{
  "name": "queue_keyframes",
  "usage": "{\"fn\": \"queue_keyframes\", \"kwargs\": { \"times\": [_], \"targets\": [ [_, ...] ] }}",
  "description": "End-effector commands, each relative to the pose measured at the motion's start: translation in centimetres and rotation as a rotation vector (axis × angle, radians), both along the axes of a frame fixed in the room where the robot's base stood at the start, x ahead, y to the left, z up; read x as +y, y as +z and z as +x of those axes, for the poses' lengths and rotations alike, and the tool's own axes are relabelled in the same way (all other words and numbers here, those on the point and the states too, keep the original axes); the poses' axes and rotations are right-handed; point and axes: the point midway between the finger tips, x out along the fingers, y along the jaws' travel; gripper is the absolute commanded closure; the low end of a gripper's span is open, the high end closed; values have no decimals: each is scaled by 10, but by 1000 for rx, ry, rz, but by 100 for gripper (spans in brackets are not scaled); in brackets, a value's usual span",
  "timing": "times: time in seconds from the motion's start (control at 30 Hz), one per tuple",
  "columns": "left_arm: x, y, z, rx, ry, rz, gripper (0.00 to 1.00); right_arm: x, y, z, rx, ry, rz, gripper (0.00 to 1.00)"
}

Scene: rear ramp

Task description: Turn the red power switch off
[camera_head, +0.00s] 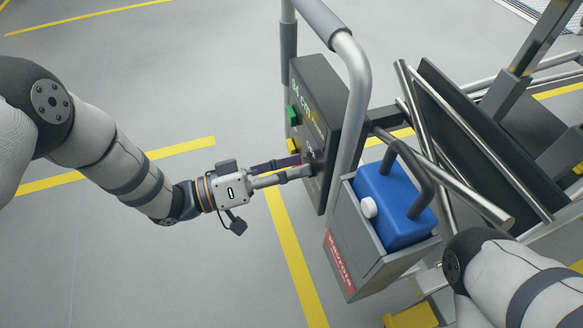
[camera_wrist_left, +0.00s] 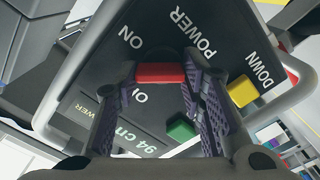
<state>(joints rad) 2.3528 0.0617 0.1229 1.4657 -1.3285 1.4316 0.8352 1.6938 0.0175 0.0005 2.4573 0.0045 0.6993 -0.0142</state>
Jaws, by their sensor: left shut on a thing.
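The dark control box (camera_head: 320,95) is mounted on a grey tube frame. Its panel also fills the left wrist view (camera_wrist_left: 110,70), with the words ON, POWER and DOWN printed on it. The red power switch (camera_wrist_left: 160,73) sits on this panel between my left fingertips, which are closed on its two sides. My left gripper (camera_head: 308,165) reaches the box from the left in the head view, where its fingers hide the switch. I cannot tell which way the switch is set. My right gripper is out of view; only part of my right arm shows.
A green button (camera_wrist_left: 181,129) and a yellow button (camera_wrist_left: 242,91) sit beside the switch. A holder (camera_head: 345,250) with a blue canister (camera_head: 393,205) hangs at the right of the box, near tubes and a dark panel. The grey floor with yellow lines on the left is clear.

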Motion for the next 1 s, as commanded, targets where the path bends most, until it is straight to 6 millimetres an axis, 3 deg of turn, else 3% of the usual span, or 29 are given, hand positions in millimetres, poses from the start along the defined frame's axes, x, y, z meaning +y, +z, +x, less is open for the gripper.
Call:
{"fn": "queue_keyframes", "kwargs": {
  "times": [0.6,1.0],
  "targets": [
    [0,-3,-1,530,-3,-165,91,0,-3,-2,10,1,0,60],
    [0,-3,-1,730,-4,-230,91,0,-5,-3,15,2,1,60]
  ]
}}
